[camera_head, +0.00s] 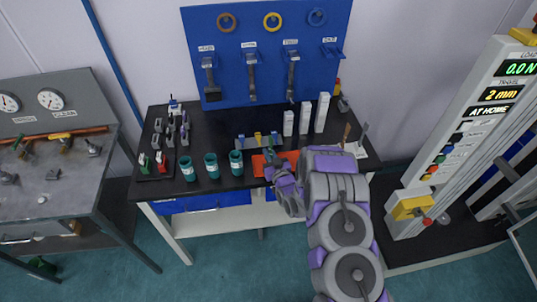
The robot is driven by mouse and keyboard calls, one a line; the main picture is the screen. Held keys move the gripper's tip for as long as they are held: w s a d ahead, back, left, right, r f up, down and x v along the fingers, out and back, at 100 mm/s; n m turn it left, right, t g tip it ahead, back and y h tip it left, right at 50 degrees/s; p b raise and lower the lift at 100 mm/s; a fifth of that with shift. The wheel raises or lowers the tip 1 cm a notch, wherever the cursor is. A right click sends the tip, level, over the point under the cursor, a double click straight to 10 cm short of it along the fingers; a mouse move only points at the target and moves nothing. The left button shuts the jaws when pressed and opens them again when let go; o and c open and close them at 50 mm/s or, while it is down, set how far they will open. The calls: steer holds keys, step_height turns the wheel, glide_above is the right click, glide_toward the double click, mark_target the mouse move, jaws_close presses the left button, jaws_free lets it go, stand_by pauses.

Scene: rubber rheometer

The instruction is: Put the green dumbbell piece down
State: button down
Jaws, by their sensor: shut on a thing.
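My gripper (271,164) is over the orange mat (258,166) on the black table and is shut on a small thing. A small dark green piece (276,152) shows at its tips and looks like the green dumbbell piece. Its shape is too small to make out. My arm hides the right part of the mat, and I cannot tell whether the piece touches it.
Three teal cups (211,166) stand left of the mat. A dark tray (150,177) of small clamps, one green and one red, is at the far left. White blocks (303,118) stand behind. A blue tool board (230,60) rises at the back. The tall testing machine (480,125) is right.

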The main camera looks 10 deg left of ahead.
steer(key=c, duration=1.5)
jaws_free()
steer(key=shift+d, duration=0.1)
steer(key=o, duration=0.3)
steer(key=shift+a+f, duration=0.1)
steer(key=shift+a, duration=0.1)
steer(key=shift+s, duration=0.1)
steer(key=p+v, duration=0.1)
steer(key=v, duration=1.1)
